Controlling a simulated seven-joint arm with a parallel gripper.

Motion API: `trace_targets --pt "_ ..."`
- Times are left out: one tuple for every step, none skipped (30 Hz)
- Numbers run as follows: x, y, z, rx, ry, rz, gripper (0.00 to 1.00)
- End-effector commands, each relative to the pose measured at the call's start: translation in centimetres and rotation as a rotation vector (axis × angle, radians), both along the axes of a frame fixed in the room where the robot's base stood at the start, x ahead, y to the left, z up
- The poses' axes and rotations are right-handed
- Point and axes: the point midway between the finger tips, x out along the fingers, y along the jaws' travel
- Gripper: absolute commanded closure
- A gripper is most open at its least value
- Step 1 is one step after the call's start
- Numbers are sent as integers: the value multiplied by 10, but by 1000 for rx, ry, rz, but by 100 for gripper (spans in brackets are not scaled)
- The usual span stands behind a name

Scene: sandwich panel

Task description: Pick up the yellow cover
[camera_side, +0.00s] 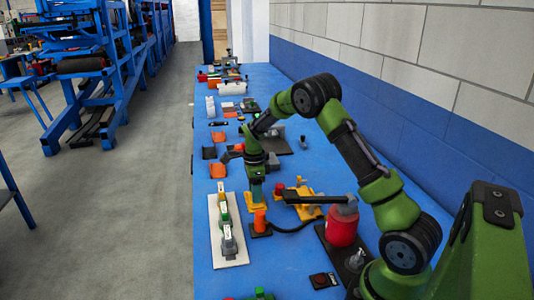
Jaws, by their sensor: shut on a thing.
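The yellow cover (248,207) is a small yellow-orange piece low at the end of my arm, near the middle of the blue table. My gripper (256,192) points straight down over it and is shut on it. The fingertips are small and partly merged with the cover, so the exact grip is hidden. I cannot tell whether the cover touches the table or is just above it.
A white panel (232,257) with several coloured parts lies to the left. An orange cylinder (260,221) on a dark base stands just in front. A yellow fixture (309,211) and a red canister (342,226) stand to the right.

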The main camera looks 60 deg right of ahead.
Motion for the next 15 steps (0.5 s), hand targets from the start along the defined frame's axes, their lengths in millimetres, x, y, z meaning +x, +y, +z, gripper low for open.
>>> trace_targets --pt "0 0 1 0 -1 0 84" --pt "0 0 1 0 -1 0 84" --pt "0 0 1 0 -1 0 84" --pt "0 0 1 0 -1 0 84" --pt "0 0 1 -1 -2 0 84" --pt "1 0 3 -1 -2 0 84" --pt "1 0 5 -1 -2 0 84" --pt "1 0 8 -1 -3 0 84" --pt "1 0 13 -3 -4 1 84" --pt "1 0 18 -3 -4 0 84" --pt "1 -1 24 -3 -6 1 84" --pt "1 0 32 -3 -6 1 84" --pt "2 -1 39 -4 -6 1 84" --pt "1 -1 45 -4 -6 0 84" --pt "1 0 53 -3 -6 1 84"
